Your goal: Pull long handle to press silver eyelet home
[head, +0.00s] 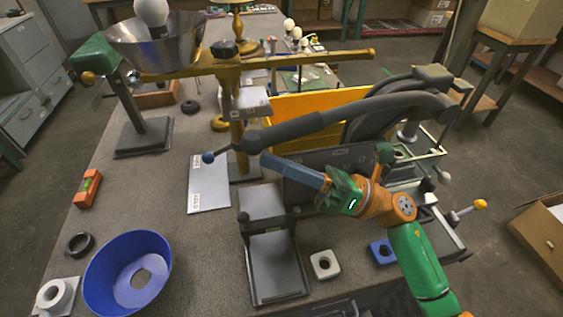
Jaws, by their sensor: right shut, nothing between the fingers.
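A long dark grey handle (375,108) slants across the middle in the head view, from a joint by the brass column up to the right. A thin lever with a blue ball (208,157) sticks out left of that joint. My right gripper (290,171) comes in from the lower right and points left, just below the handle in the picture. It is shut and empty. I cannot tell whether it touches the handle. I cannot make out the silver eyelet. My left gripper is not in view.
A brass column with a crossbeam (300,62) stands behind the handle. A dark metal fixture (275,265) sits in front. A blue bowl (127,275), a white block (325,264) and a blue block (382,251) lie nearby. The bench between bowl and fixture is clear.

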